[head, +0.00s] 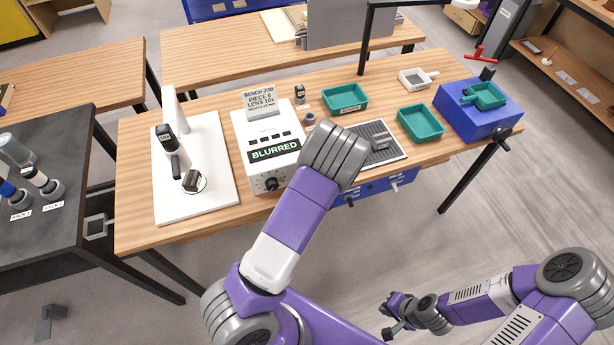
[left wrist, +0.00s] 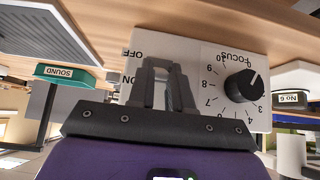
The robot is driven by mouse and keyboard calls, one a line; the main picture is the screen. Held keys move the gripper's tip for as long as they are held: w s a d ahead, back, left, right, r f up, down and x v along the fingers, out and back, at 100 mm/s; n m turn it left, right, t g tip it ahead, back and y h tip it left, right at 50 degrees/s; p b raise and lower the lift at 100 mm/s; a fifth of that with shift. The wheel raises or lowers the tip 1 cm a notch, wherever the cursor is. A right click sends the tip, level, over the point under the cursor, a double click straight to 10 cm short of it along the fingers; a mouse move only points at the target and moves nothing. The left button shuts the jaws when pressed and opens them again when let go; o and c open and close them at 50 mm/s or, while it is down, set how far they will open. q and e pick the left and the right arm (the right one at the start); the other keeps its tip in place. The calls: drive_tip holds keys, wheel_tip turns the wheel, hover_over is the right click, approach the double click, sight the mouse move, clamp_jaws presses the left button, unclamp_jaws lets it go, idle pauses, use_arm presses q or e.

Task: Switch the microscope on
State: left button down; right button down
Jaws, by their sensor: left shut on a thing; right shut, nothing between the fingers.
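The microscope (head: 225,190) stands on a white base at the left of the wooden bench, with a dark piece (head: 190,181) on its round stage. Beside it is the white control box (head: 240,135), whose display (head: 274,149) reads BLURRED in lit green letters. In the left wrist view the box front (left wrist: 205,62) appears upside down, with the focus knob (left wrist: 244,86) and OFF and ON labels. My left gripper (left wrist: 161,72) is shut around the switch between those labels, mostly hiding it; my arm hides this gripper in the head view. My right gripper (head: 391,322) is shut and empty, low over the floor.
Green trays (head: 420,123), a grey ribbed mat (head: 396,153) and a blue block (head: 478,122) lie right of the box. A dark rack table (head: 60,235) stands at the left. Bare floor is below right of the bench.

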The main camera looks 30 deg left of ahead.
use_arm(q)
drive_tip(key=c, duration=1)
unclamp_jaws()
drive_tip(key=shift+c, duration=0.2)
drive_tip(key=p+v, duration=0.2)
drive_tip(key=v, duration=0.5)
drive_tip(key=shift+d+r, duration=0.2)
drive_tip(key=shift+s, duration=0.15)
